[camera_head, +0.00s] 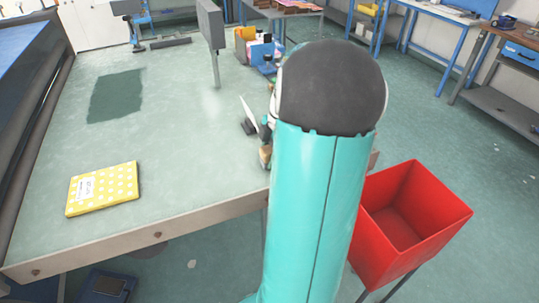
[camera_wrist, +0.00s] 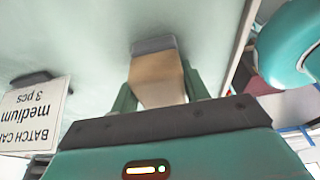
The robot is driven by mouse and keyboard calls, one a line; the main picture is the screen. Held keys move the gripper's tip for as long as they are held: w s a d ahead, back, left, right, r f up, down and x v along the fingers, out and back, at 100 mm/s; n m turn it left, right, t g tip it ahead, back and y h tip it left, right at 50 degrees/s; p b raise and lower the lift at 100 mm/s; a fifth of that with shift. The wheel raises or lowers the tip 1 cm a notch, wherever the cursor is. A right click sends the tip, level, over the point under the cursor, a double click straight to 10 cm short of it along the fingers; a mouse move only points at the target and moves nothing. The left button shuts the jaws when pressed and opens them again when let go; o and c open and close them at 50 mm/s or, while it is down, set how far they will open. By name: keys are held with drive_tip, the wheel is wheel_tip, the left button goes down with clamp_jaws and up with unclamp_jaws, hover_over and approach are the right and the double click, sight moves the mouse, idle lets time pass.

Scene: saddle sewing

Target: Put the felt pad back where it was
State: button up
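My gripper (camera_wrist: 160,88) has its two green fingers on either side of a tan block with a grey end (camera_wrist: 158,78) and looks shut on it. The block may be the felt pad; I cannot tell for sure. Its grey end points away from my wrist, toward the pale green table (camera_wrist: 80,35); I cannot tell whether it touches. In the head view my arm hides most of the gripper, near the table's right edge. A flat dark green rectangle (camera_head: 115,95) lies on the table at the back left.
A white batch card (camera_wrist: 35,112) on a black base (camera_head: 249,128) stands close beside my gripper. A yellow dotted packet (camera_head: 102,188) lies at the front left. A grey upright panel (camera_head: 211,25) stands farther back. A red bin (camera_head: 415,220) stands right of the table. The table's middle is clear.

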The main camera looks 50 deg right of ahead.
drive_tip(key=shift+o, duration=1.3)
drive_tip(key=shift+s+a+f, duration=0.1)
drive_tip(key=shift+f, duration=0.5)
drive_tip(key=shift+s, duration=0.1)
drive_tip(key=v, duration=1.3)
drive_tip(key=shift+r, duration=0.2)
drive_tip(key=w+a+r+m+h, duration=0.1)
drive_tip(key=w+a+r+m, duration=0.15)
drive_tip(key=a, duration=0.75)
drive_tip(key=w+a+r+m+h, duration=0.1)
drive_tip(key=w+a+m+h, duration=0.15)
drive_tip(key=a, duration=0.75)
drive_tip(key=s+a+f+m+t, duration=0.1)
drive_tip(key=s+a+m+t, duration=0.1)
drive_tip(key=a, duration=0.7)
drive_tip(key=s+a+f+m+t+y, duration=0.1)
drive_tip(key=s+a+m, duration=0.3)
drive_tip(key=a, duration=0.5)
drive_tip(key=shift+f+m+t, duration=0.3)
drive_tip(key=shift+m+t, duration=0.1)
drive_tip(key=shift+t, duration=0.1)
